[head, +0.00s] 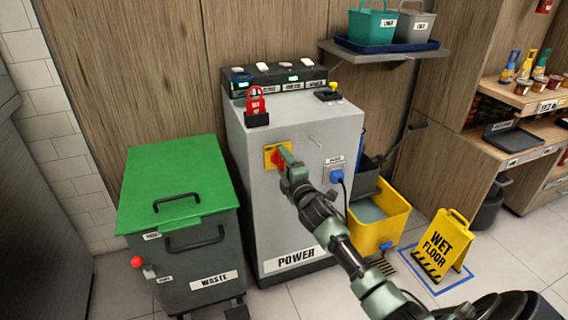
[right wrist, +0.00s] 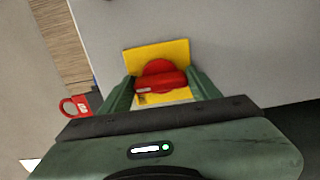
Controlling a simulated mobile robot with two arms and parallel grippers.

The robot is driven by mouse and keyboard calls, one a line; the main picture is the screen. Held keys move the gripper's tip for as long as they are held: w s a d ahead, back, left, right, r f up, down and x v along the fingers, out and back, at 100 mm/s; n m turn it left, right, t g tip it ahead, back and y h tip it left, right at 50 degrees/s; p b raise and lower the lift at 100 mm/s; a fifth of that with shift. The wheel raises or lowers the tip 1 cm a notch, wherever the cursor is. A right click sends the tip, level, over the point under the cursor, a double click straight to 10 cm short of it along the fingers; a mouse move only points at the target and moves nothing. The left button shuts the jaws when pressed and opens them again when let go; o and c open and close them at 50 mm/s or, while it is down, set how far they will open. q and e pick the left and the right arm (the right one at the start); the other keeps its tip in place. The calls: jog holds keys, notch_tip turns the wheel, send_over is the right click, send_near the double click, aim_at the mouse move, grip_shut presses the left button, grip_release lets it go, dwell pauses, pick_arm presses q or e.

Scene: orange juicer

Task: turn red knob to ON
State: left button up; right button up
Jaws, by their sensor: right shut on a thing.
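The red knob (right wrist: 160,82) sits on a yellow plate (right wrist: 128,60) on the front of the grey POWER cabinet (head: 250,190). In the head view the knob (head: 277,158) is partly hidden by my right gripper (head: 283,157). In the right wrist view my right gripper (right wrist: 160,90) has one green finger on each side of the knob's bar and is shut on it. The bar lies nearly crosswise between the fingers. The ON marking cannot be read. My left gripper is not in view.
A red padlock (head: 255,101) stands on the cabinet top. A blue plug (head: 337,176) is right of the knob. A green-lidded waste bin (head: 175,185) stands left. A yellow mop bucket (head: 385,225) and wet floor sign (head: 440,245) stand right.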

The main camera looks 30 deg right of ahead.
dwell(0.3)
jog(key=o, duration=1.4)
pick_arm(q)
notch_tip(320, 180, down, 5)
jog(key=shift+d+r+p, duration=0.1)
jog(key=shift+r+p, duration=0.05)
jog(key=shift+p, duration=0.5)
pick_arm(e)
jog(key=v, duration=0.7)
jog(key=shift+s, duration=0.4)
jog(key=shift+a, duration=0.1)
